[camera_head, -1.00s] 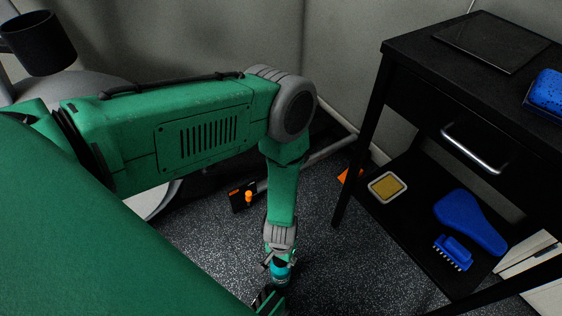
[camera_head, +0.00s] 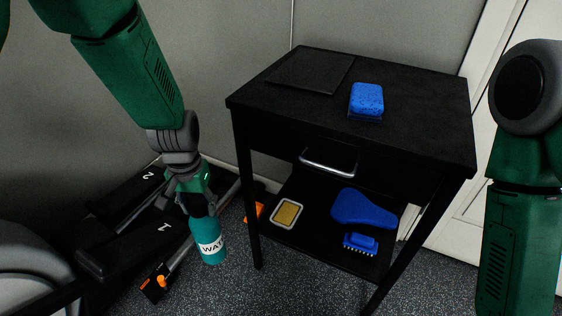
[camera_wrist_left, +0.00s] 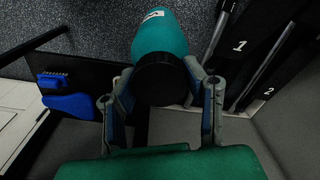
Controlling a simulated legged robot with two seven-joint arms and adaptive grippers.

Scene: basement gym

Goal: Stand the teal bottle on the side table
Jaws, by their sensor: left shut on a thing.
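The teal bottle (camera_head: 209,243) has a white label with dark letters and a black cap. It hangs nearly upright below my left gripper (camera_head: 197,200), left of the side table. My left gripper is shut on the bottle; in the left wrist view its fingers (camera_wrist_left: 162,100) sit on both sides of the black cap, and the teal body (camera_wrist_left: 160,33) extends beyond it. The black side table (camera_head: 420,126) has a drawer with a silver handle and a lower shelf. My right arm shows at the right edge, but its gripper is out of view.
A blue sponge (camera_head: 367,99) and a flat dark panel (camera_head: 310,72) lie on the tabletop; its front right is bare. The lower shelf holds a blue saddle-shaped thing (camera_head: 363,207), a blue brush (camera_head: 360,243) and a yellow-topped tin (camera_head: 287,213). Black numbered gym equipment (camera_head: 135,235) stands left.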

